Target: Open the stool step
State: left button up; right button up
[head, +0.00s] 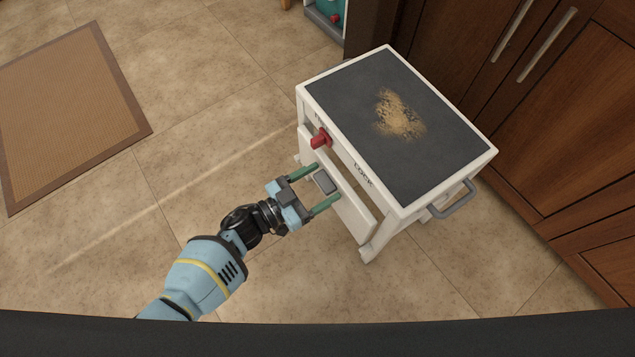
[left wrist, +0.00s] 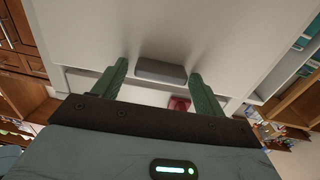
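The white step stool (head: 400,212) stands on the floor right of centre in the head view, with a dark grey top. Its front holds a white step panel (head: 352,208) with a grey handle (head: 325,182). A red latch knob (head: 320,139) sits above the panel, near its left end; lettering reading LOCK is to its right. My left gripper (head: 320,188) is open at the panel, its green fingers on either side of the handle. In the left wrist view the handle (left wrist: 160,70) lies between the spread fingers, apart from both. The red knob (left wrist: 179,104) also shows there. My right gripper is not in view.
Brown wooden cabinets (head: 560,110) stand close behind the stool on the right. A grey side handle (head: 452,200) sticks out from the stool's right side. A brown mat (head: 70,110) lies at the left. The tiled floor between mat and stool is clear.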

pick_arm(q)
jog(key=c, duration=1.2)
jog(key=shift+c, duration=0.2)
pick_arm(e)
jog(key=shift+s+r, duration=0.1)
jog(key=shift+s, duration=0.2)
pick_arm(q)
jog(key=shift+s+a, duration=0.1)
jog(key=shift+a, duration=0.05)
